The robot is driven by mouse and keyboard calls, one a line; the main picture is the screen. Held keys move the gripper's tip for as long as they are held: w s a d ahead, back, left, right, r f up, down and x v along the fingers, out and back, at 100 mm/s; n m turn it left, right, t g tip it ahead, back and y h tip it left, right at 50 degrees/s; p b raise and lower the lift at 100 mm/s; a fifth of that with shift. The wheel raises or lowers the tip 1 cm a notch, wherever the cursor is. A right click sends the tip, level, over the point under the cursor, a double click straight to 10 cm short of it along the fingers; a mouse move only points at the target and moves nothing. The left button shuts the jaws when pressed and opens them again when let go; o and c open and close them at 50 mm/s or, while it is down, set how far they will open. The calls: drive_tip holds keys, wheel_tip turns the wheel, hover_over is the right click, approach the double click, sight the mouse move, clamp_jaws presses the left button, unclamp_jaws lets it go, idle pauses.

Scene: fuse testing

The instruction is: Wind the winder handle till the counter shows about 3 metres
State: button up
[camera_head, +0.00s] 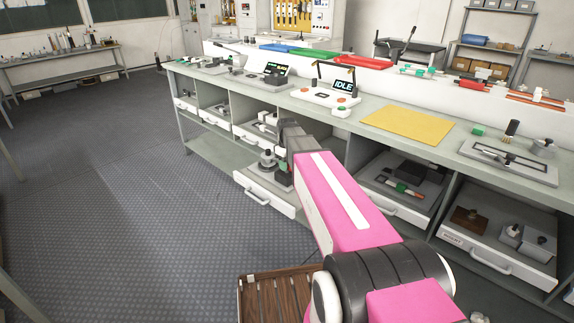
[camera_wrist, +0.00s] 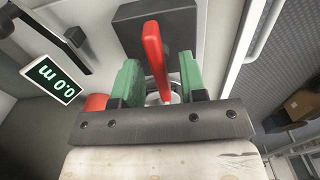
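In the wrist view, a red handle (camera_wrist: 154,52) stands between the two green fingers of my gripper (camera_wrist: 158,80). The fingers are apart, with a visible gap on each side of the handle. A counter display (camera_wrist: 52,80) at the left reads 0.0 m, turned in the picture. A dark block (camera_wrist: 130,24) lies behind the handle. The handle's base is partly hidden by my gripper. In the head view, my gripper (camera_head: 279,172) is low at the bench front, over a pulled-out drawer (camera_head: 256,188); the handle cannot be made out there.
The long bench (camera_head: 350,125) has compartments below and drawers with handles along its front. A tester reading IDLE (camera_head: 343,87) and a yellow mat (camera_head: 407,123) are on top. A brown slatted object (camera_head: 272,296) is at the bottom. The floor (camera_head: 130,200) at the left is clear.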

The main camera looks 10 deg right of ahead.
drive_tip(key=shift+c, duration=0.3)
clamp_jaws()
drive_tip(key=shift+m, duration=0.4)
drive_tip(key=m, duration=0.4)
drive_tip(key=shift+m, duration=0.3)
drive_tip(key=m, duration=1.1)
drive_tip(key=shift+m, duration=0.4)
drive_tip(key=m, duration=0.6)
drive_tip(key=shift+m, duration=0.4)
